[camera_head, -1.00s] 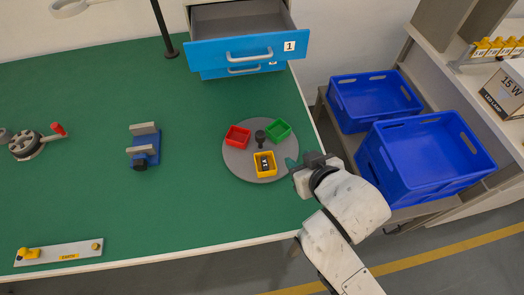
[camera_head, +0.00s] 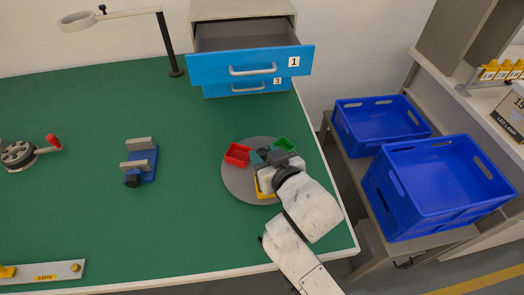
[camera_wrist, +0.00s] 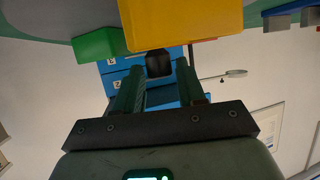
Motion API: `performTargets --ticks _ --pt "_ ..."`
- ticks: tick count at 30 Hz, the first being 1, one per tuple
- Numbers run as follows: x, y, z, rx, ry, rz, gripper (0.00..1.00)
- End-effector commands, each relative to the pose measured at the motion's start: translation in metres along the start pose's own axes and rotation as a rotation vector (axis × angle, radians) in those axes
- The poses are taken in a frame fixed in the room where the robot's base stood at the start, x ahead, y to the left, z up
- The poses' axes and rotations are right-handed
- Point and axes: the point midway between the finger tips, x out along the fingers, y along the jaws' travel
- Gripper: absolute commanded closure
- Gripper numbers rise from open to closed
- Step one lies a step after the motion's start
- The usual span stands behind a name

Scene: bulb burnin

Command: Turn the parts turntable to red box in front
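The grey round turntable (camera_head: 234,187) lies on the green table and bears three boxes around a black centre knob (camera_head: 263,152). The red box (camera_head: 237,154) is at its back left. The green box (camera_head: 284,144) is at the back right. The yellow box (camera_head: 265,189) is at the front, largely hidden by my gripper. My gripper (camera_head: 268,157) is low over the turntable. In the wrist view its two fingers (camera_wrist: 159,75) are apart, with the knob (camera_wrist: 159,63) at or just beyond the gap between their tips. The yellow box (camera_wrist: 180,22) and green box (camera_wrist: 97,45) show there too.
An open blue drawer (camera_head: 250,67) juts over the table's back. A blue fixture (camera_head: 141,167) stands left of the turntable, and a lamp stand (camera_head: 170,45) behind. Two blue crates (camera_head: 435,190) stand to the right. The green tabletop between fixture and turntable is clear.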

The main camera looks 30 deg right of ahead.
Motion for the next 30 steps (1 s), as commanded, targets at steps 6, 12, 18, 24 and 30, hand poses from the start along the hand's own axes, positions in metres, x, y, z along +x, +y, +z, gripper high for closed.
performTargets --ticks 6,12,18,24,30 --pt "0.018 0.0 0.0 -0.001 0.001 0.0 0.6" --pt "0.019 0.0 0.0 0.0 0.0 0.0 0.6" --pt "0.019 0.0 0.0 0.0 0.0 0.0 0.69" --pt "0.019 0.0 0.0 0.0 0.0 0.0 0.88" --pt "0.019 0.0 0.0 0.0 0.0 0.0 1.0"
